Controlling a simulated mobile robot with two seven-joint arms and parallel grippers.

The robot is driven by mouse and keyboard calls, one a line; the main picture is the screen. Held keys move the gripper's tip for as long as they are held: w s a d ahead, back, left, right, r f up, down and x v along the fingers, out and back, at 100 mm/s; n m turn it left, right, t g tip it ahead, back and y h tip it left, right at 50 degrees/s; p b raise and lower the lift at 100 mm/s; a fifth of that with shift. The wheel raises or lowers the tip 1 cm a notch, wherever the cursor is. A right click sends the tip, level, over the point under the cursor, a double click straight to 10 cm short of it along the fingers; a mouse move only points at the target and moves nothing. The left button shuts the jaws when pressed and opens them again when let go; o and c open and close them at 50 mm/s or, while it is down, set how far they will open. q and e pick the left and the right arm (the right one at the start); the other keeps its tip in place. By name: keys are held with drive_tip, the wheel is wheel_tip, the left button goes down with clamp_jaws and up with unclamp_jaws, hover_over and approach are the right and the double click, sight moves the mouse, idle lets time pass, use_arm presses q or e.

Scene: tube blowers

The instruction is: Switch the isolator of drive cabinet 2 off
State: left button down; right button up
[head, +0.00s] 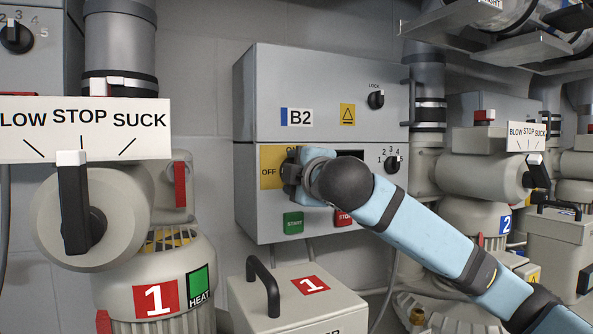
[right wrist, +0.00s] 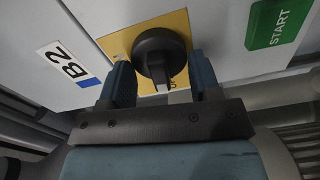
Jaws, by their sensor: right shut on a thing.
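The isolator is a black rotary knob (right wrist: 160,55) on a yellow plate (head: 269,167) at the left of the lower grey box, under the box labelled B2 (head: 297,117). OFF is printed left of the knob and ON above it, partly covered. My right gripper (head: 297,172) is at the knob and hides most of it in the head view. In the right wrist view its fingers (right wrist: 160,84) stand on both sides of the knob, shut on it. The knob's handle points to the bottom of that view, toward partly hidden lettering, apparently the OFF side. My left gripper is not in view.
A green START button (head: 293,223) and a red STOP button (head: 344,217) sit below the knob. A selector (head: 393,164) is to the right. Blower 1 with its black lever (head: 75,205) stands at left. A handled box (head: 290,292) stands below the cabinet.

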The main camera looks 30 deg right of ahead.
drive_tip(key=shift+n, duration=0.9)
drive_tip(key=o, duration=0.9)
drive_tip(key=shift+c, duration=0.2)
